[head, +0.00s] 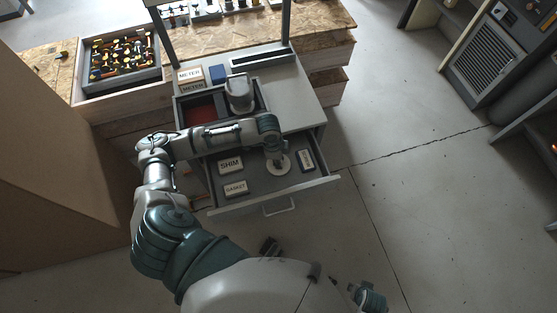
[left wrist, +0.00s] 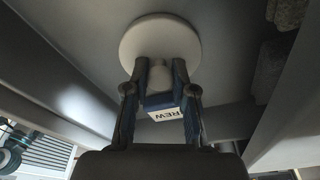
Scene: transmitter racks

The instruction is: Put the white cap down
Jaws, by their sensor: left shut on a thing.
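The white cap (head: 284,168) is a round pale disc with a knob, over the open drawer (head: 262,192). My left gripper (head: 277,158) points down into the drawer and is shut on the cap's knob. In the left wrist view the cap (left wrist: 160,38) lies beyond the fingertips (left wrist: 156,75), with its knob between the two fingers. I cannot tell whether the cap touches the drawer floor.
The drawer also holds boxes marked SHIM (head: 230,164) and GASKET (head: 236,188), and a third labelled box (head: 306,159) right of the cap. METER boxes (head: 190,74) and a blue box (head: 218,74) stand on the cabinet top. A tray (head: 120,85) of small parts is at left.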

